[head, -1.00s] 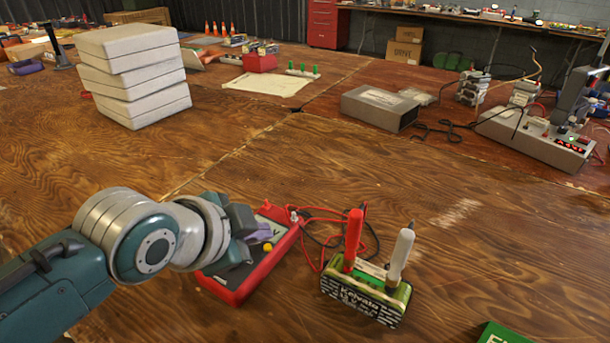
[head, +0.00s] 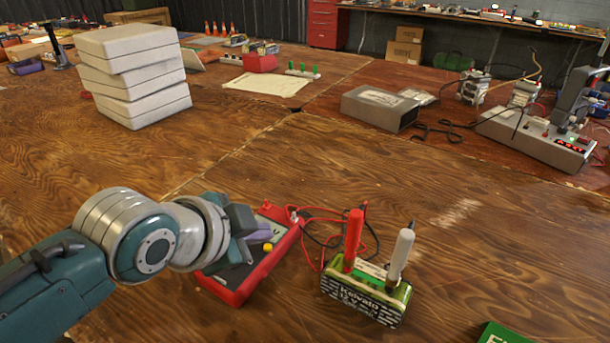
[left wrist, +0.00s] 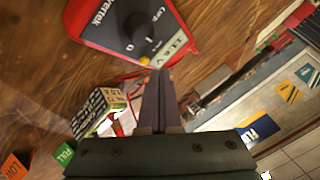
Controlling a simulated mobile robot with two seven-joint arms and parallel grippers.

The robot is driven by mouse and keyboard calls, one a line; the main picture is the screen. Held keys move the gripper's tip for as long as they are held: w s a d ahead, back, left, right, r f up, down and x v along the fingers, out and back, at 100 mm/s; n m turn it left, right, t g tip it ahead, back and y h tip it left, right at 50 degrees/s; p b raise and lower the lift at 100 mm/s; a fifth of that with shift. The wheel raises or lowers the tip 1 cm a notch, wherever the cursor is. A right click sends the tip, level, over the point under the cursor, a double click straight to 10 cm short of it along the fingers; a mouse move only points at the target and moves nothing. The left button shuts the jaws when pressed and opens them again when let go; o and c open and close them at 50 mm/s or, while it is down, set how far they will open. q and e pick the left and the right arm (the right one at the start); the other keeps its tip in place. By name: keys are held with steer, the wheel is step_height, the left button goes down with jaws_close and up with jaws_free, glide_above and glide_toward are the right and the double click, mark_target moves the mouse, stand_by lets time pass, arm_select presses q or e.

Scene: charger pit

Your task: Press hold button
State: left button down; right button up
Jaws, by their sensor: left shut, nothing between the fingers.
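A red multimeter (head: 237,290) lies on the wooden bench, partly covered by my left gripper (head: 264,234). In the left wrist view the multimeter (left wrist: 88,35) shows a black face, a round dial (left wrist: 135,28) and a small display (left wrist: 168,48). A yellow button (left wrist: 144,60) sits near its edge; it also shows in the head view (head: 267,247). My left gripper is shut and empty, its fingertips (left wrist: 160,74) close beside the yellow button. I cannot tell whether they touch the multimeter. My right gripper is not in view.
A green and black battery block (head: 365,297) stands right of the multimeter with a red probe (head: 353,240) and a white probe (head: 400,255) upright on it. Red and black leads loop behind. White stacked blocks (head: 135,80) stand at the back left. The bench's middle is clear.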

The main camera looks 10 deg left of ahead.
arm_select(q)
steer(key=shift+f, duration=0.45)
steer(key=shift+f+b, duration=0.35)
steer(key=shift+b, duration=0.15)
stand_by(0.5)
steer(key=shift+r+p, duration=0.8)
steer(key=shift+p, duration=0.15)
step_height(320, 180, up, 5)
steer(key=p, duration=0.5)
